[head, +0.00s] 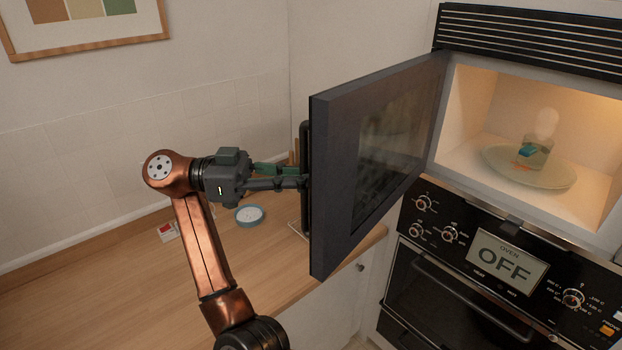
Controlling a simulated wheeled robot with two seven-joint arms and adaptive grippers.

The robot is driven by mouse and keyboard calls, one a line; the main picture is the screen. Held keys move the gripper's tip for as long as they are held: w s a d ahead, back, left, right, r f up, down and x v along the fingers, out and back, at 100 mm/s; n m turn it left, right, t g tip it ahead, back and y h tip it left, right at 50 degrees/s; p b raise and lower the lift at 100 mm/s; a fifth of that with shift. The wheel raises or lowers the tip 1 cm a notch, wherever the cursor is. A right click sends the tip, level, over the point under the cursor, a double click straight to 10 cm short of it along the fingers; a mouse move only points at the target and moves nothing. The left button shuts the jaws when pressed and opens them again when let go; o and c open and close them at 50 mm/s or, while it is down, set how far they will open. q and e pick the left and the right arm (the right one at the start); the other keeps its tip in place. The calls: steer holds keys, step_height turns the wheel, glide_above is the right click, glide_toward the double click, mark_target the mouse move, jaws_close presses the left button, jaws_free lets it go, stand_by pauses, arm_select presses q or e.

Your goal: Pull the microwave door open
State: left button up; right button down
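The microwave door (335,190) stands wide open, swung out to the left from the lit microwave cavity (480,130). Its dark vertical handle (305,140) is on the door's outer face, near the free edge. My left gripper (300,177) is at the handle, with its fingers reaching to either side of the bar. The fingertips are partly hidden by the handle and the door edge, so I cannot tell whether they press on it. My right gripper is not in view.
A glass (535,152) stands on the plate (500,168) inside the microwave. An oven (460,300) with an OFF display is below. A blue-rimmed round dish (249,215) and a small red-and-white box (168,232) lie on the wooden counter (110,290).

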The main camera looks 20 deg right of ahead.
arm_select(q)
steer(key=shift+s, duration=0.25)
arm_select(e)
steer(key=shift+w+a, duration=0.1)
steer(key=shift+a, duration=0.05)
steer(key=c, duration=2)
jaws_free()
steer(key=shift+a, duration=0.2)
arm_select(q)
steer(key=shift+a, duration=0.2)
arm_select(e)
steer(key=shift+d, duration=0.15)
